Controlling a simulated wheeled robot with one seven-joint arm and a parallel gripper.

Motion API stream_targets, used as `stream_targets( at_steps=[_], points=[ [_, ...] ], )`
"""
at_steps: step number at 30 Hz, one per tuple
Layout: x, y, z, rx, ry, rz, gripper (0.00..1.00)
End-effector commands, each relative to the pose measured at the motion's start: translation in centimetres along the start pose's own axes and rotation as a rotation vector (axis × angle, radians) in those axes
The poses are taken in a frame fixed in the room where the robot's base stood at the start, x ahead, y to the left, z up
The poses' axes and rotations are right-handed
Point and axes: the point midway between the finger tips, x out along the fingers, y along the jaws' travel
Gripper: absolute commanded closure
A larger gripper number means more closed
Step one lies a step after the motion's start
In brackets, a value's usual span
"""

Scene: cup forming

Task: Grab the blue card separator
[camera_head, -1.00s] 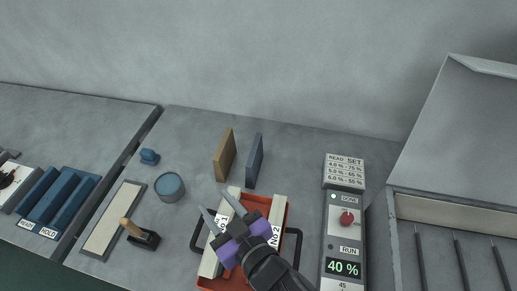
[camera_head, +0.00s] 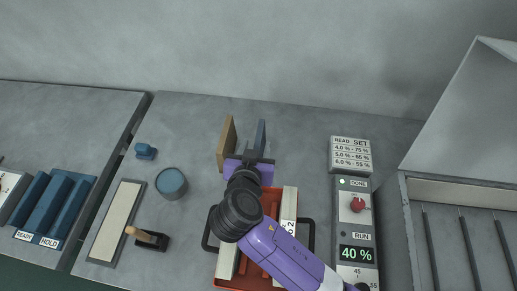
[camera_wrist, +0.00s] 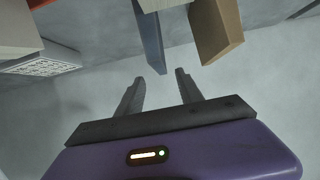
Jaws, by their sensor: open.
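The blue card separator (camera_head: 261,137) stands upright on the counter, right of a tan separator (camera_head: 227,141). In the head view my gripper (camera_head: 250,152) is in front of the pair and hides the lower part of the blue one. In the wrist view the blue separator (camera_wrist: 150,38) and the tan one (camera_wrist: 217,30) appear at the top, with my gripper (camera_wrist: 159,88) below them. Its two fingers are apart and empty. The blue separator's end is near the fingertips, and I cannot tell whether it touches them.
A red tray (camera_head: 270,199) with white blocks lies under my arm. A control box (camera_head: 356,228) reading 40 % and a sign block (camera_head: 351,155) stand to the right. A round blue tin (camera_head: 171,183) and a wooden-handled stamp (camera_head: 148,238) are left.

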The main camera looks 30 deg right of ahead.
Motion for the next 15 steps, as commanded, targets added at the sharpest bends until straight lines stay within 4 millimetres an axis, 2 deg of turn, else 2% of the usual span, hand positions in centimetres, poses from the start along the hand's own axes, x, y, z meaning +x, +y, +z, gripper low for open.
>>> stream_targets(
  at_steps=[7, 15],
  points=[
    [3.3, -0.1, 0.3, -0.002, -0.001, 0.001, 0.56],
    [4.3, -0.1, 0.5, 0.000, -0.001, -0.001, 0.56]
  ],
)
